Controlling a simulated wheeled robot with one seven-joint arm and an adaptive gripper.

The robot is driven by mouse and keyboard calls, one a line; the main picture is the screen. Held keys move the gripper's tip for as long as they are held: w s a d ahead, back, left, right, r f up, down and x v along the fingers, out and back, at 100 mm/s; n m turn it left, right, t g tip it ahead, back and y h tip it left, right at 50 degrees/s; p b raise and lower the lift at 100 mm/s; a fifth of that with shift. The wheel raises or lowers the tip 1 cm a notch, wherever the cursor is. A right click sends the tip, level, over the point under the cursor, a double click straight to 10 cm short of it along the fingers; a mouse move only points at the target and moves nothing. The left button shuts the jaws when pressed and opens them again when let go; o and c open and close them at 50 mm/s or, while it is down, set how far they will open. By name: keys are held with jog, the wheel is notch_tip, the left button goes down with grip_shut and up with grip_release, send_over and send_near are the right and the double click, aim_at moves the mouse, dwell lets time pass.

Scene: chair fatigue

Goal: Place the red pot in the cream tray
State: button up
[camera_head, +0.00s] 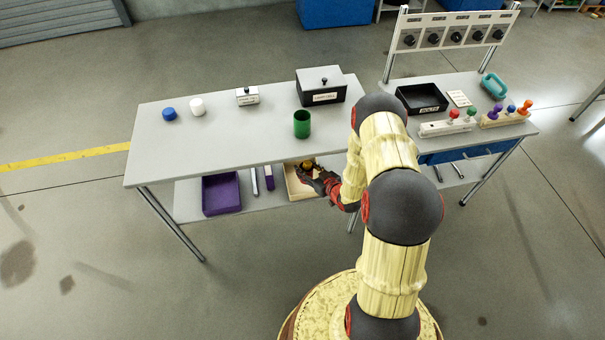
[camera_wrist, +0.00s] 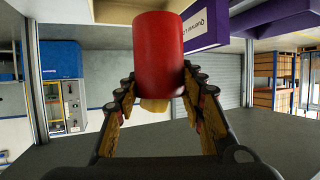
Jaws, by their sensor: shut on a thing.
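The red pot (camera_wrist: 160,55) is a plain red cylinder between the fingers of my gripper (camera_wrist: 160,92) in the wrist view. The fingers press on its two sides near the lower end. In the head view my gripper (camera_head: 318,180) reaches below the table top, at the cream tray (camera_head: 292,187) on the lower shelf. The red pot cannot be made out there. The table edge and my arm hide part of the tray. A cream surface shows behind the pot at the top of the wrist view; I cannot tell whether the pot touches it.
A purple bin (camera_head: 221,194) stands left on the lower shelf (camera_head: 188,201), with narrow items between it and the tray. The table top (camera_head: 225,135) above holds a green cup (camera_head: 302,124), a black box (camera_head: 321,88), a white box and two caps. A second workbench stands right.

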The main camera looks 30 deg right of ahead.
jog(key=w+f+b, duration=0.1)
jog(key=w+f, duration=0.1)
jog(key=f, duration=0.1)
jog(key=w+d+f+b, duration=0.1)
jog(key=w+f+b, duration=0.1)
jog(key=f, duration=0.1)
jog(key=w+f+b, duration=0.1)
jog(key=w+f, duration=0.1)
jog(key=f, duration=0.1)
jog(key=shift+w+d+f+b, duration=0.15)
jog(key=shift+d+f+b, duration=0.2)
jog(key=shift+d+f, duration=0.05)
jog(key=shift+r, duration=0.1)
jog(key=o, duration=1.2)
